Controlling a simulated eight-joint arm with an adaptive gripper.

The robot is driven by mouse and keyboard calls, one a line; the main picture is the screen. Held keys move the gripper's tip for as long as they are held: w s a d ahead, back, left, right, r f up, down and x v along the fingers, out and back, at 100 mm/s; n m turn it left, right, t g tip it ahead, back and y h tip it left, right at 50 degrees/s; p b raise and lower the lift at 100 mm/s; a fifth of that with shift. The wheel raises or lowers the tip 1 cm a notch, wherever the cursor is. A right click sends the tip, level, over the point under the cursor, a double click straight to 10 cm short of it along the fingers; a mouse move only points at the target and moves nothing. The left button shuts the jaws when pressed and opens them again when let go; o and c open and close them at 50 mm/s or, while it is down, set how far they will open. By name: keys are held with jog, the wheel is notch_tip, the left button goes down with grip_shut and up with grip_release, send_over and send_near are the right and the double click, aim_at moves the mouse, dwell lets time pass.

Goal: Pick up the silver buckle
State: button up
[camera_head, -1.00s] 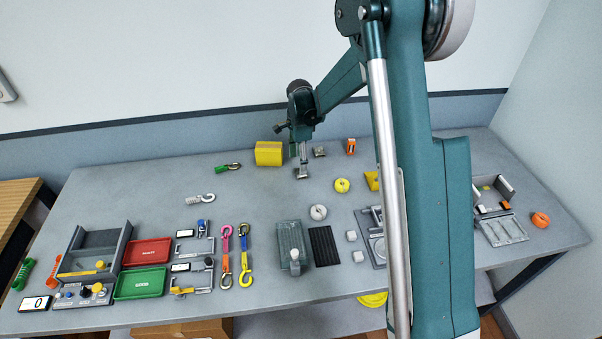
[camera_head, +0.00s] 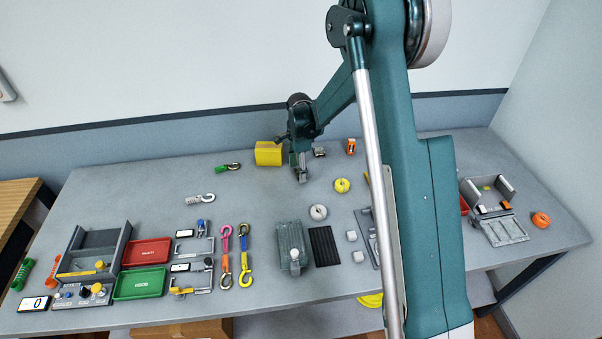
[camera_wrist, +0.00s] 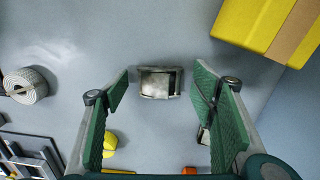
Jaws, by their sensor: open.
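The silver buckle (camera_wrist: 160,83), a small rectangular metal frame with a dark opening, lies flat on the grey table in the wrist view. My gripper (camera_wrist: 161,92) is open, with one green-padded finger on each side of the buckle and visible gaps to both. In the wrist view I cannot tell how high the fingertips are above the table. In the head view my gripper (camera_head: 301,176) is low over the back of the table and covers most or all of the buckle.
A yellow block (camera_head: 268,153) stands left of my gripper. Another small metal piece (camera_head: 319,152) lies just behind it on the right, partly hidden by the right finger in the wrist view. A yellow roll (camera_head: 342,185) and white roll (camera_head: 318,212) lie nearer the front.

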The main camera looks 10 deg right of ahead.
jog(key=shift+c, duration=0.3)
jog(key=c, duration=0.9)
jog(key=shift+r, duration=0.1)
jog(key=shift+c, duration=0.2)
notch_tip(320, 180, up, 10)
dwell(0.4)
